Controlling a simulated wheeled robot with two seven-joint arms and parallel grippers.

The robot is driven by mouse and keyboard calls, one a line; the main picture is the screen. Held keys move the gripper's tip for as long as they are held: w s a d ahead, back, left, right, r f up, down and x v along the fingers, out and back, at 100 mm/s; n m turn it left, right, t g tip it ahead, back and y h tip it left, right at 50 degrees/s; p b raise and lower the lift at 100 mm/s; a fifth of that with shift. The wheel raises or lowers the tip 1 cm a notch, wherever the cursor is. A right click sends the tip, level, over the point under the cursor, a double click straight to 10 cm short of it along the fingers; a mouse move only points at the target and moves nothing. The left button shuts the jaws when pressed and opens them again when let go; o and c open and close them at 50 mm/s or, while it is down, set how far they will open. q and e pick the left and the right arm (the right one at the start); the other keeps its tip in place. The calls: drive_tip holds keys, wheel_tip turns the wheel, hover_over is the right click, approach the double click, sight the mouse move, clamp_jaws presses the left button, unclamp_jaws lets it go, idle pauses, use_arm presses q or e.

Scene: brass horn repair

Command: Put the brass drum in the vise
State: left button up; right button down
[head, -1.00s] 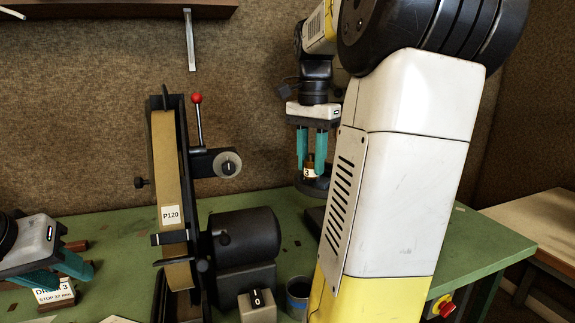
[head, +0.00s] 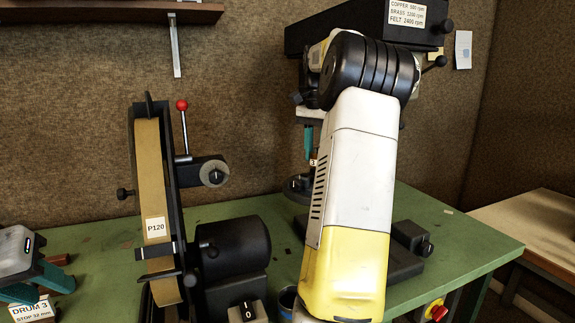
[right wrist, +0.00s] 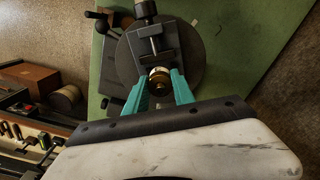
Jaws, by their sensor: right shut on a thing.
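The brass drum (right wrist: 160,79) is between the teal fingertips of my right gripper (right wrist: 162,90), which is shut on it. In the right wrist view the drum lies in front of the dark grey vise (right wrist: 155,46) on a round plate, overlapping its jaw area. I cannot tell whether it touches the jaws. In the head view the gripper's finger (head: 308,143) shows above the plate, and my forearm hides most of the drum and vise.
A belt sander (head: 155,205) with a P120 label and its dark motor (head: 232,245) stand left of my right arm. The drill press head (head: 345,25) is above the vise. The green bench (head: 455,240) is clear at the right.

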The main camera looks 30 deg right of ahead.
drive_tip(key=shift+w+d+f, duration=0.1)
drive_tip(key=shift+f, duration=1.7)
drive_tip(key=shift+f, duration=0.1)
drive_tip(key=c, duration=1.1)
unclamp_jaws()
drive_tip(key=shift+o, duration=0.2)
wheel_tip(320, 180, up, 8)
drive_tip(key=shift+f, duration=0.15)
